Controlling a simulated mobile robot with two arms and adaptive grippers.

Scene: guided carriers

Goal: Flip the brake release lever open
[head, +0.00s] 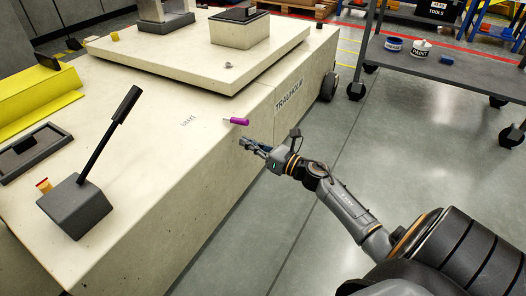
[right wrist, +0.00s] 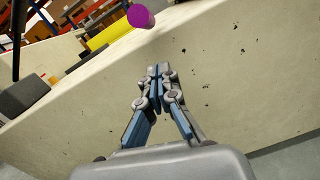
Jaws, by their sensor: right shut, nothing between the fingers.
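A short purple lever handle (head: 236,121) sticks out near the edge of the pale carrier's top (head: 160,140), beside small faint lettering (head: 188,120) that looks like a brake label. I take it for the brake release lever. Its purple end (right wrist: 140,15) also shows at the top of the right wrist view. My right gripper (head: 244,143) is shut and empty, just in front of and below the purple handle, apart from it, by the carrier's side. Its closed fingers (right wrist: 158,72) point toward the carrier wall in the right wrist view. My left gripper is not in view.
A tall black lever (head: 110,135) rises from a dark grey box (head: 75,207) at the left of the carrier. A raised pale deck (head: 190,55) lies behind. A dark wheeled cart (head: 440,66) stands at the back right. The floor between is clear.

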